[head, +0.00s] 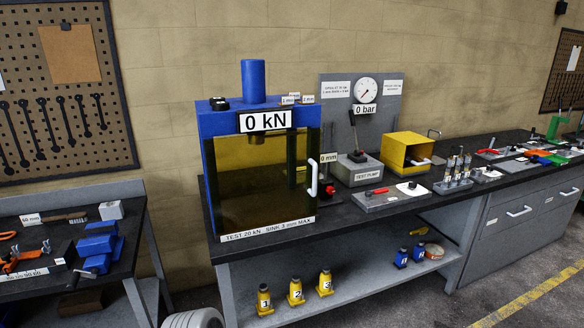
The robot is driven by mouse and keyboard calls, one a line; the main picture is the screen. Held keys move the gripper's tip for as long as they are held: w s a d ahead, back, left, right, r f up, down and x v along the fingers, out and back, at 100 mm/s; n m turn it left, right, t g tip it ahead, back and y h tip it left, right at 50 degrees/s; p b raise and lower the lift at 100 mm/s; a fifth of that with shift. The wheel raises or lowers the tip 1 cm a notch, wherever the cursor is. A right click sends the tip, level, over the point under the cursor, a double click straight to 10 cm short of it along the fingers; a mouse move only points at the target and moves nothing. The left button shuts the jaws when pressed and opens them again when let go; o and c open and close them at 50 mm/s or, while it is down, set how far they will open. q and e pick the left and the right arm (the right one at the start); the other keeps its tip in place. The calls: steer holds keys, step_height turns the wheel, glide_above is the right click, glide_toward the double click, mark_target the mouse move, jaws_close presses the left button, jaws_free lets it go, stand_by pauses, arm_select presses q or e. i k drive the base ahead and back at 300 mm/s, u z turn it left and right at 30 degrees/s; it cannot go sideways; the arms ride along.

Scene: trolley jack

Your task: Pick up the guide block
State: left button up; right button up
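No object here is labelled as the guide block, and I cannot tell for certain which one it is. A small pale grey block (110,210) lies at the back of the left bench, right of a brush (64,217) and a "60 mm" label. Blue blocky tools (98,250), probably a vice, stand in front of it. Neither of my grippers is in view.
A blue test press (212,165) with a tinted guard stands on the long dark bench (345,217). Right of it are a test pump (357,170), a yellow box (407,150) and small tools. Numbered yellow jacks (296,292) stand on the lower shelf. A gap separates the benches.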

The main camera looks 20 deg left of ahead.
mark_target(112, 209)
steer(key=u, duration=1.25)
steer(key=i, duration=1.1)
steer(key=u, duration=0.9)
